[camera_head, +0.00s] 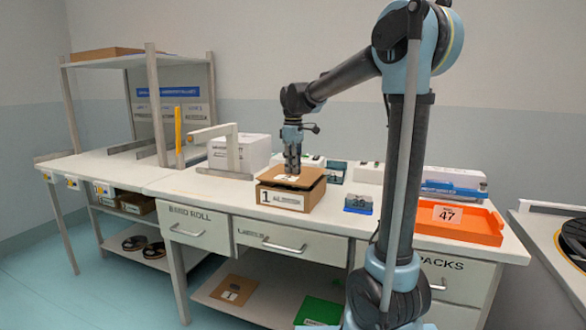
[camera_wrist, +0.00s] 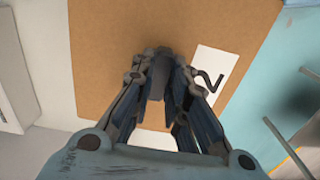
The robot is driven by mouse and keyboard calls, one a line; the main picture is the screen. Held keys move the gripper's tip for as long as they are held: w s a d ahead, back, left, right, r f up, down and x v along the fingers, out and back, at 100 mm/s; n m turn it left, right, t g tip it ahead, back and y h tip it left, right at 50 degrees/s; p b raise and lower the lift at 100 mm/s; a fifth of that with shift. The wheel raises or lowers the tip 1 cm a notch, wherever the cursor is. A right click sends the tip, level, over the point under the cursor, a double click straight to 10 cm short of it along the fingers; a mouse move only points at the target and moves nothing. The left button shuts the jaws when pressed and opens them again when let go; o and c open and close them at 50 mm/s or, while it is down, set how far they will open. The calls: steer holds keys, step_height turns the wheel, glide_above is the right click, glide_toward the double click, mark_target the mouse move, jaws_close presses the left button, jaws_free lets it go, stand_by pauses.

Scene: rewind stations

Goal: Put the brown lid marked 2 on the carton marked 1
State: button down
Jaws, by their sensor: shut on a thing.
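The carton marked 1 (camera_head: 281,202) is a brown box on the white worktop in the head view, with its label facing front. The brown lid (camera_head: 312,180) lies over its top, looking slightly askew, with a dark line under its edge. I cannot tell whether it is fully seated. In the wrist view the brown lid marked 2 (camera_wrist: 110,55) fills the middle, with a white label at its lower right. My gripper (camera_head: 292,172) points down at the lid's middle, and in the wrist view its fingers (camera_wrist: 158,88) are closed on the lid, hiding the grip point.
An orange tray marked 47 (camera_head: 460,236) is at right. A small blue box marked 35 (camera_head: 359,204) stands right of the carton. A white box (camera_head: 250,150) and a beige frame stand behind left. A brown panel marked 1 (camera_head: 234,290) and a green piece (camera_head: 318,311) lie on the lower shelf.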

steer(key=shift+f, duration=1.1)
steer(key=c, duration=1.5)
jaws_free()
step_height(320, 180, up, 12)
steer(key=shift+f, duration=0.1)
